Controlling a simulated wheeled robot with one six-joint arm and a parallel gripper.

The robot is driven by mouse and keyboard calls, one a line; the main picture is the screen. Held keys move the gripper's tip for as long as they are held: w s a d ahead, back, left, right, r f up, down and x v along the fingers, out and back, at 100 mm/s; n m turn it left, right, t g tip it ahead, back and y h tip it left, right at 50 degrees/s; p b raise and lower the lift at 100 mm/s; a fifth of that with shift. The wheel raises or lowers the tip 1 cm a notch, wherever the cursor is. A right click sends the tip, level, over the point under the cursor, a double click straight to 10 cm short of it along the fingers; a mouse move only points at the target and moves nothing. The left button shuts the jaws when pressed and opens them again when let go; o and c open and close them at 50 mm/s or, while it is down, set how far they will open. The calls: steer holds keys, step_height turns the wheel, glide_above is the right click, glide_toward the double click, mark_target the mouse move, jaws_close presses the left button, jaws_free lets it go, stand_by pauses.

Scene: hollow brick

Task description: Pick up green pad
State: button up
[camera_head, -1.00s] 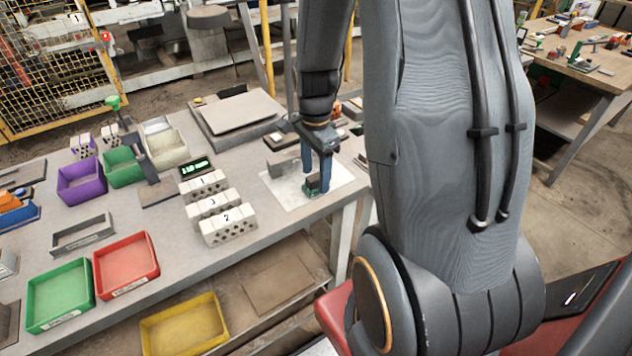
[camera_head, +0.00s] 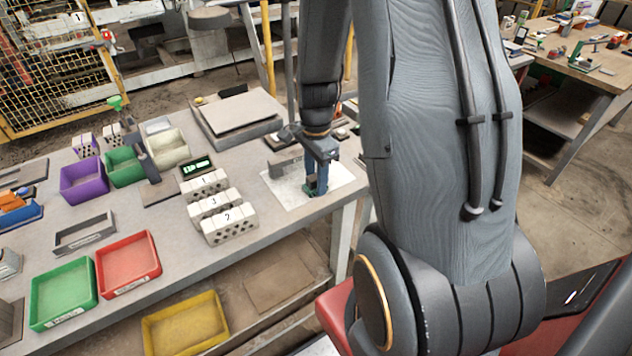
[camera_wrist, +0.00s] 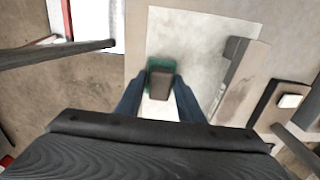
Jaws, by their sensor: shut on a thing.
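The green pad (camera_wrist: 158,65) shows in the wrist view as a green block with a grey-brown top part (camera_wrist: 160,86), between the fingertips of my gripper (camera_wrist: 155,84). In the head view the green pad (camera_head: 311,190) is a small dark green patch low between the blue fingers of my gripper (camera_head: 316,184). The gripper is shut on the pad and points down over a white sheet (camera_head: 340,177) at the table's right end. The fingers hide part of the pad, and I cannot tell whether it touches the sheet.
A grey block (camera_head: 285,165) lies beside the gripper on the sheet. Three numbered hollow bricks (camera_head: 228,224) stand to the left. Red (camera_head: 128,265), green (camera_head: 63,293) and purple (camera_head: 84,181) bins are farther left. The table's front edge runs close by the sheet.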

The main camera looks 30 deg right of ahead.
steer(key=shift+r+b, duration=1)
steer(key=shift+r, duration=4.05)
